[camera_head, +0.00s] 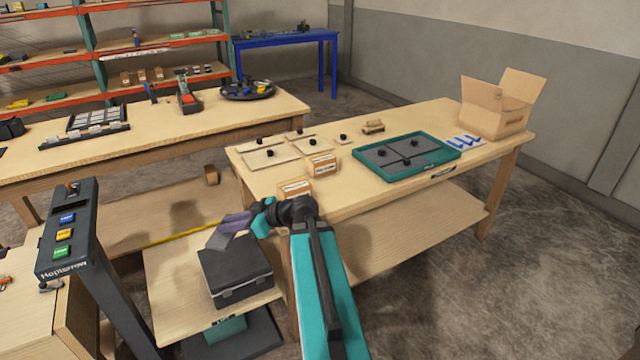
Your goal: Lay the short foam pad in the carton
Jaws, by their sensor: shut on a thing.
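The carton (492,112) is an open cardboard box with its flaps up, at the far right end of the wooden workbench. My gripper (255,217) is near the picture's middle, in front of the bench's near left edge and far from the carton. It is shut on a flat grey-purple piece, which looks like the short foam pad (230,230). The pad is tilted and sticks out to the left, above a dark case (235,270). Its held end is hidden by the fingers, and I cannot tell whether it touches the case.
The workbench (480,165) carries a teal-rimmed tray (446,155), blue pieces (464,141), flat panels with black knobs and small boxes (295,189). A post with coloured buttons (64,234) stands at left. Floor at right is clear.

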